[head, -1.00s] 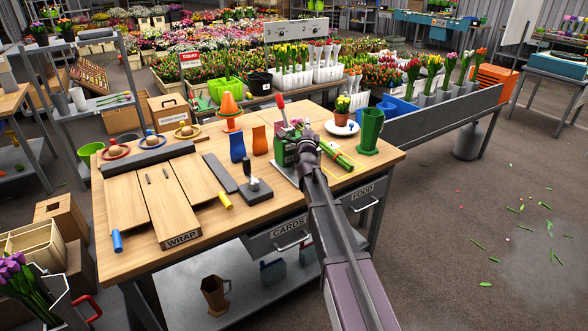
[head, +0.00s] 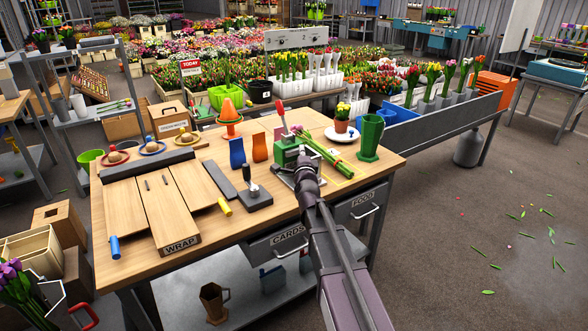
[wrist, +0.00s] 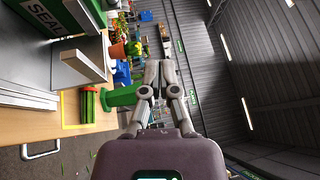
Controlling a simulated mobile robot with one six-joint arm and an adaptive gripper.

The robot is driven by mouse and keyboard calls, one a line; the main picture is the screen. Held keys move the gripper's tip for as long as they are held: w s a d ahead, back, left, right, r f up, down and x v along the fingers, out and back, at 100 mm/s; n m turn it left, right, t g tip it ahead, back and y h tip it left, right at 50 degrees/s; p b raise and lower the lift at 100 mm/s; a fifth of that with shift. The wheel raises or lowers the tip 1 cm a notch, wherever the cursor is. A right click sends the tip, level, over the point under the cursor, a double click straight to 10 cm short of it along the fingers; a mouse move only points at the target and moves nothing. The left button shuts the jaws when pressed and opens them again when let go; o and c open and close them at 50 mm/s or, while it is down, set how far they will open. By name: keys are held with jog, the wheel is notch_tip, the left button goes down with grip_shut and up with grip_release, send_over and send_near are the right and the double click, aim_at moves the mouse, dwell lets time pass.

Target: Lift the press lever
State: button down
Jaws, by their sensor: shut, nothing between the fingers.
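The green press (head: 287,153) stands on the workbench near its right side. Its lever (head: 282,118) has a red grip and points up, leaning slightly left. In the wrist view, the press shows sideways at the upper left, with a green part lettered "SEAL" (wrist: 38,12) and grey metal parts. The lever is out of the wrist view. My gripper (wrist: 159,68) is shut and empty, its fingertips together. In the head view, my arm's end is just in front of the press, apart from the lever; the fingers are mostly hidden by the wrist.
A bundle of green stems (head: 318,150) lies right of the press. Behind it are a potted tulip on a white plate (head: 342,135) and a green vase (head: 370,137).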

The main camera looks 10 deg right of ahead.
jog(key=s+a+f+n+g+y+p, duration=0.3)
jog(key=s+n+g+y+p, duration=0.1)
jog(key=n, duration=0.4)
jog(key=shift+s+a+f+g+p, duration=0.2)
jog(key=shift+s+f+g+p, duration=0.15)
jog(key=shift+s+g, duration=0.5)
jog(key=shift+w+f, duration=0.1)
jog(key=shift+d, duration=0.15)
